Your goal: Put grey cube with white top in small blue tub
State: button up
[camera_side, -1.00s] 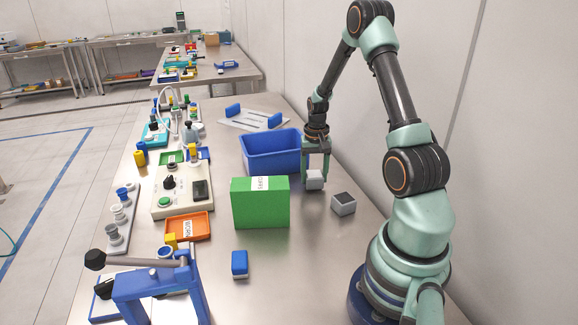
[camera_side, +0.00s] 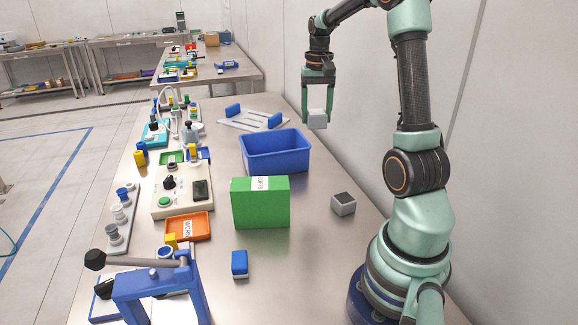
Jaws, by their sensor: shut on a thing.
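A pale grey cube (camera_side: 317,121) is held between the fingers of my gripper (camera_side: 318,112). My gripper is shut on it, pointing down, and holds it up in the air to the right of the blue tub. The cube's top is partly hidden by the fingers. The small blue tub (camera_side: 277,152) stands on the table with its open top up. Its floor is only partly visible, and I see nothing in it.
A grey cube with a dark top (camera_side: 343,205) lies on the table right of the green box (camera_side: 260,203), which stands in front of the tub. A blue block (camera_side: 240,264) lies nearer. A flat plate with blue handles (camera_side: 254,119) lies behind the tub.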

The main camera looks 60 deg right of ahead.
jog(key=w+d+n, duration=0.2)
jog(key=w+d, duration=0.3)
jog(key=w, duration=0.7)
jog(key=f, duration=1.9)
jog(key=shift+w+d+f, duration=0.15)
jog(key=shift+w+d, duration=0.05)
jog(key=shift+f, duration=0.2)
jog(key=o, duration=1.4)
jog(key=shift+r, duration=0.1)
